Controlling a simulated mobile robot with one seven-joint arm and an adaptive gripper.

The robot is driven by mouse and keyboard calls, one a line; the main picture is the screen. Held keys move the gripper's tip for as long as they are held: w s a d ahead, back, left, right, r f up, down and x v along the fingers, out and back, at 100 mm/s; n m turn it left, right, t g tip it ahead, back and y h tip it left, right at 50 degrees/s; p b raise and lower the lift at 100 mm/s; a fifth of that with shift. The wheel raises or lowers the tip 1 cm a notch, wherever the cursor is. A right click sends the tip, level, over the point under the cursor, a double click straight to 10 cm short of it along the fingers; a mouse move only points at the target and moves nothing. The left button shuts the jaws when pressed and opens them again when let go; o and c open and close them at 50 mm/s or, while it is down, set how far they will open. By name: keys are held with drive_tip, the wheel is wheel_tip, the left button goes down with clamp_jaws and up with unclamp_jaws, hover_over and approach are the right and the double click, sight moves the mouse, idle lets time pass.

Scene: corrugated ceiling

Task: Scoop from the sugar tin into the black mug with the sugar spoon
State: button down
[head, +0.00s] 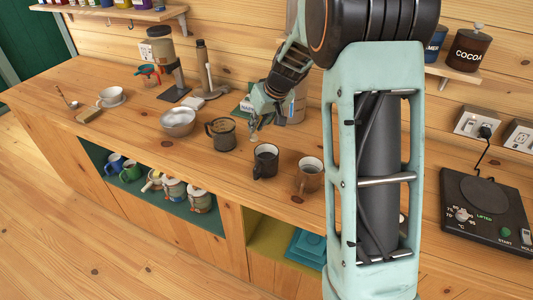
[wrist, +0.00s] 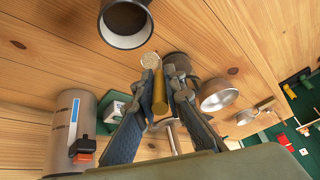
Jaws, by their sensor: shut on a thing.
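My gripper (head: 258,118) hangs above the counter, behind the black mug in the head view. In the wrist view its fingers (wrist: 166,88) are shut on the sugar spoon's golden-brown handle (wrist: 160,95). The spoon's round end (wrist: 150,60) looks pale and grainy; its contents are hard to make out. The black mug (head: 265,160) stands upright on the counter; a dark mug, apparently this one, shows at the top of the wrist view (wrist: 127,20), apart from the spoon. A silvery labelled canister (wrist: 72,130) stands beside the gripper; I cannot tell whether it is the sugar tin.
A dark grey mug (head: 222,135) and a metal bowl (head: 178,122) stand left of the black mug. A brown mug (head: 309,176) stands to its right. A hot plate (head: 488,208) is at the right.

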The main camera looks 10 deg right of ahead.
drive_tip(key=shift+s+d+r+t+y+b, duration=0.25)
drive_tip(key=shift+s+d+b, duration=0.2)
drive_tip(key=shift+b, duration=1)
drive_tip(key=shift+s+d+r+t+y+b, duration=0.15)
drive_tip(key=shift+s+d+t+b, duration=0.25)
drive_tip(key=shift+b, duration=1.05)
drive_tip(key=shift+s+b, duration=0.15)
drive_tip(key=shift+b, duration=0.15)
drive_tip(key=b, duration=0.3)
drive_tip(key=s+d+f+t+b, duration=0.1)
drive_tip(key=b, duration=0.2)
drive_tip(key=shift+s+f+y+b, duration=0.1)
drive_tip(key=shift+f+y+b, duration=0.2)
drive_tip(key=shift+y, duration=0.1)
drive_tip(key=shift+s+d+f+b, duration=0.1)
drive_tip(key=shift+s+f+b, duration=0.1)
drive_tip(key=shift+b, duration=0.8)
drive_tip(key=shift+s+d+f+t+y+b, duration=0.3)
drive_tip(key=shift+t+y+b, duration=0.25)
drive_tip(key=shift+b, duration=1.65)
drive_tip(key=shift+s+d+f+t+y+b, duration=0.25)
drive_tip(key=shift+t+y+b, duration=0.3)
drive_tip(key=shift+b, duration=1.65)
drive_tip(key=shift+s+d+f+t+y+b, duration=0.2)
drive_tip(key=shift+s+f+t+y+b, duration=0.3)
drive_tip(key=shift+b, duration=1.2)
drive_tip(key=shift+s+d+f+t+y+b, duration=0.2)
drive_tip(key=shift+t+b, duration=0.45)
drive_tip(key=shift+b, duration=1.05)
